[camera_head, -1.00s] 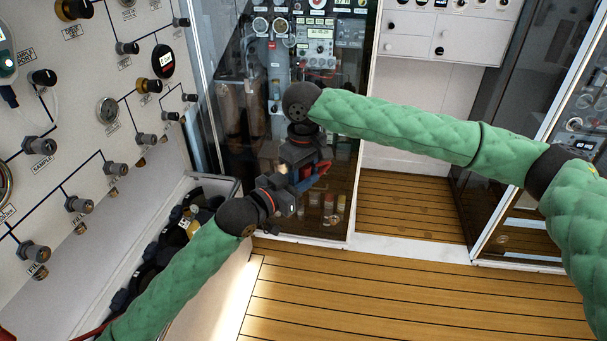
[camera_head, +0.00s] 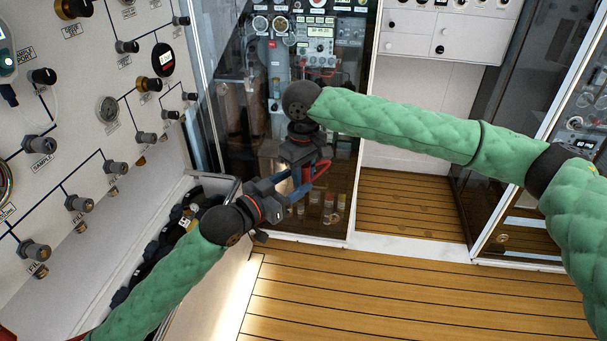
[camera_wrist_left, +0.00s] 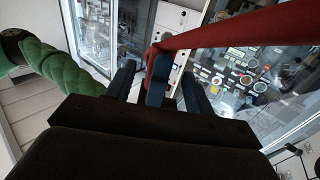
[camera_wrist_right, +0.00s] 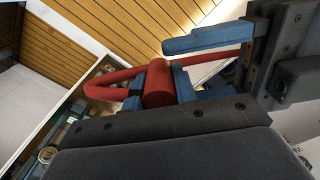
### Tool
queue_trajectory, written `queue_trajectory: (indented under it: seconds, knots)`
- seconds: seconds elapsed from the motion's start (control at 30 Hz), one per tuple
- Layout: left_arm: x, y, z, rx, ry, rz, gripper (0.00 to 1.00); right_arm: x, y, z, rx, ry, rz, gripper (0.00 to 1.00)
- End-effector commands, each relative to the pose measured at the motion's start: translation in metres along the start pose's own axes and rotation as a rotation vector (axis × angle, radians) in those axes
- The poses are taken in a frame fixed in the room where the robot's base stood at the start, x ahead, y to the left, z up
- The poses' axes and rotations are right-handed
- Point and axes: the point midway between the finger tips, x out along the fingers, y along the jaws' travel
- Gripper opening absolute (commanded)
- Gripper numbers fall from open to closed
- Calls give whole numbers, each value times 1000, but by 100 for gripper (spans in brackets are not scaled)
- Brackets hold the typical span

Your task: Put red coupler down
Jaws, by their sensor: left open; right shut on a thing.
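The red coupler (camera_wrist_right: 158,85) shows in the right wrist view as a short red cylinder with a curved red hose. My right gripper (camera_head: 306,172) holds it, with blue-padded fingers. In the head view the red piece (camera_head: 322,172) shows at the right gripper's side, partly hidden. My left gripper (camera_head: 284,186) is open, just left of and below the right one. In the left wrist view its two blue fingers (camera_wrist_left: 160,88) stand apart, with a blue piece between them and red hose (camera_wrist_left: 240,40) crossing above. Whether the left fingers touch anything is unclear.
A white panel (camera_head: 95,150) with knobs and fittings stands at the left. Below it is a grey bin (camera_head: 228,190) with dark items. A glass-fronted cabinet (camera_head: 240,130) is behind the grippers. The wooden floor (camera_head: 400,300) is clear at front right.

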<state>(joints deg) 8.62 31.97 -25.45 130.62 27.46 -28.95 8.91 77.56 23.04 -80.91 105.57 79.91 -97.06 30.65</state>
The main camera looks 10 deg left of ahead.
Motion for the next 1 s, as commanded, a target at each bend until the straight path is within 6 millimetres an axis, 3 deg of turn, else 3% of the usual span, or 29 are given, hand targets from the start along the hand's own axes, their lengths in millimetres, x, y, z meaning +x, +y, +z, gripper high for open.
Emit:
queue_trajectory:
  seconds: [0.3,0.7,0.87,1.0]
  knots:
    - [-55,0,1,0,-2,1,53,0,0,0,0,0,0,3]
    - [-84,1,4,-5,-5,0,53,0,0,0,0,0,0,3]
    - [-91,11,26,-45,-31,0,53,0,0,0,0,0,0,3]
    - [-99,34,57,-142,-49,-10,53,0,0,0,0,0,0,3]
